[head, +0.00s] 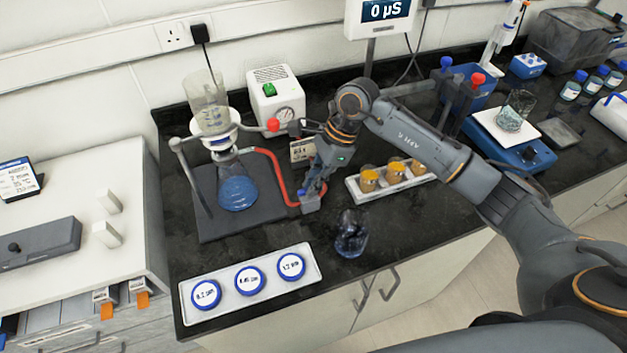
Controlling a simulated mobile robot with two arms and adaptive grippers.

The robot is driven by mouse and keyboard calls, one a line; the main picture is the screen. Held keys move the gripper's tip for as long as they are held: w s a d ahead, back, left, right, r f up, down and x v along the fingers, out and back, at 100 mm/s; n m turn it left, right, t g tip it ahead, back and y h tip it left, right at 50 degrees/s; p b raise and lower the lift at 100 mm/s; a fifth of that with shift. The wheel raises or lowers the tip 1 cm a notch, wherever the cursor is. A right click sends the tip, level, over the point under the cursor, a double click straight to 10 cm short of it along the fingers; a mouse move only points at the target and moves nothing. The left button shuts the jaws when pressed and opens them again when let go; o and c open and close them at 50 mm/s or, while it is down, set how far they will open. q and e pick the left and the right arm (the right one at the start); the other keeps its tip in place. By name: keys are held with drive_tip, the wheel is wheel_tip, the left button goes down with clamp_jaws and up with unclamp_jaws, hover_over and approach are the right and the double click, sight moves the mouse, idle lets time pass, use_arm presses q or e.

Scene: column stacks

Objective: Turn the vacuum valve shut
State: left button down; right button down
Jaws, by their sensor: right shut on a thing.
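The filter flask (237,190) with blue liquid stands on a dark base at left, under a clear funnel (209,110). A red hose (276,172) runs from the flask to a small blue-grey piece (309,204) low on the counter, which looks like the vacuum valve. My right gripper (313,191) reaches down onto this piece and is shut on it. The fingers partly hide the valve, so its handle angle cannot be told. The white vacuum pump (276,100) with a green switch and a gauge stands behind. My left gripper is not in view.
A white tray with blue-rimmed discs (249,279) lies at the front left. A rack of amber-topped jars (394,174) is just right of the gripper. A balance with a beaker (511,121) is farther right.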

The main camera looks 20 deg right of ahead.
drive_tip(key=m+b, duration=0.1)
drive_tip(key=m, duration=0.1)
drive_tip(key=m+t+b, duration=0.1)
drive_tip(key=m+b, duration=0.1)
drive_tip(key=shift+s+f+t, duration=0.15)
drive_tip(key=shift+f+t, duration=0.05)
drive_tip(key=shift+t, duration=0.1)
drive_tip(key=m+t+b, duration=0.1)
drive_tip(key=m+b, duration=0.1)
drive_tip(key=m+h+b, duration=0.1)
drive_tip(key=m+b, duration=0.1)
drive_tip(key=m, duration=0.1)
drive_tip(key=shift+s+a+t+b, duration=0.15)
drive_tip(key=shift+s+t+b, duration=0.05)
drive_tip(key=shift+t+b, duration=0.2)
drive_tip(key=m+h+b, duration=0.1)
drive_tip(key=m, duration=0.1)
drive_tip(key=m+b, duration=0.2)
drive_tip(key=shift+s+a+m+t+h+b, duration=0.2)
drive_tip(key=shift+m+t+h+b, duration=0.1)
drive_tip(key=shift+m+t+h, duration=0.1)
drive_tip(key=shift+a+r+m+h+b, duration=0.1)
drive_tip(key=shift+m+h+b, duration=0.3)
drive_tip(key=shift+m+b, duration=0.4)
drive_tip(key=shift+a+r+m+h+b, duration=0.1)
drive_tip(key=shift+m+h+b, duration=0.35)
drive_tip(key=shift+m, duration=0.65)
drive_tip(key=c, duration=1.4)
unclamp_jaws()
drive_tip(key=v, duration=1.2)
